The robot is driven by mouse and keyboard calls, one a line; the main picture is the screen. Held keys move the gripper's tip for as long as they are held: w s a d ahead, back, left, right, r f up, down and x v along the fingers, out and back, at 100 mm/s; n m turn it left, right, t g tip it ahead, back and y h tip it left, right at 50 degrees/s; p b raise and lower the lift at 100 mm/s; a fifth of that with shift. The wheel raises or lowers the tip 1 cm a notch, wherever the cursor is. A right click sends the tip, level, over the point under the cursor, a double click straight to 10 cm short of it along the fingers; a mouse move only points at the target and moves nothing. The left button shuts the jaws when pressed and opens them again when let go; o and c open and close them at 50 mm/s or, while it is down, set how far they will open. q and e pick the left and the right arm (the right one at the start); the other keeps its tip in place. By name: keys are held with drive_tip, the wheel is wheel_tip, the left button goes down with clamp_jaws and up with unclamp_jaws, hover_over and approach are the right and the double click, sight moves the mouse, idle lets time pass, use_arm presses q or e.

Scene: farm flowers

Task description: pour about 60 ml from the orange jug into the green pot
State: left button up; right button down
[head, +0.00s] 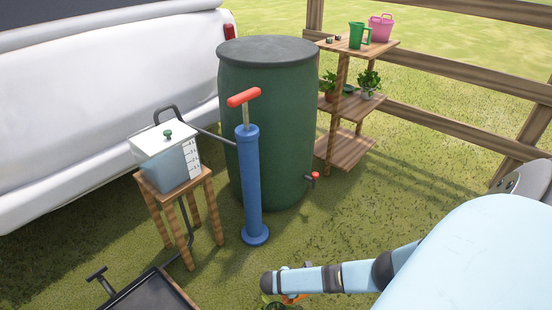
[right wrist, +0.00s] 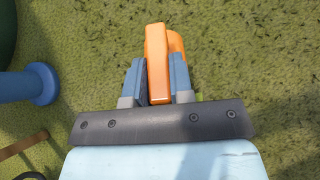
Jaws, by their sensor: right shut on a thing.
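The orange jug (right wrist: 156,60) is between the two blue-grey fingers of my right gripper (right wrist: 154,82), which is shut on it in the right wrist view. A small orange part of the jug (head: 291,298) shows at the bottom edge of the head view, under my right arm. Its contents and spout cannot be made out. My left gripper is not in view.
A dark green barrel (head: 265,130) with a red tap stands behind a blue pump (head: 250,185). A wooden stool (head: 157,188) carries a clear tank (head: 170,160). A wooden shelf (head: 345,145) holds plants, a green jug (head: 357,37) and a pink basket (head: 381,28). Grass lies open at right.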

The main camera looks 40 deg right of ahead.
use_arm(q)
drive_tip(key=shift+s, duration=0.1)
use_arm(e)
drive_tip(key=shift+w+a+r+h, duration=0.1)
drive_tip(key=shift+a+r+h, duration=0.1)
drive_tip(key=shift+a+h, duration=0.15)
idle(0.4)
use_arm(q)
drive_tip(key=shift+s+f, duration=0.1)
use_arm(e)
drive_tip(key=shift+w+a+r+h, duration=0.15)
drive_tip(key=shift+a+h, duration=0.1)
drive_tip(key=shift+a, duration=0.25)
drive_tip(key=shift+w+a+r+h, duration=0.1)
drive_tip(key=shift+a+r+h, duration=0.1)
drive_tip(key=shift+a, duration=0.25)
drive_tip(key=shift+d+f, duration=0.1)
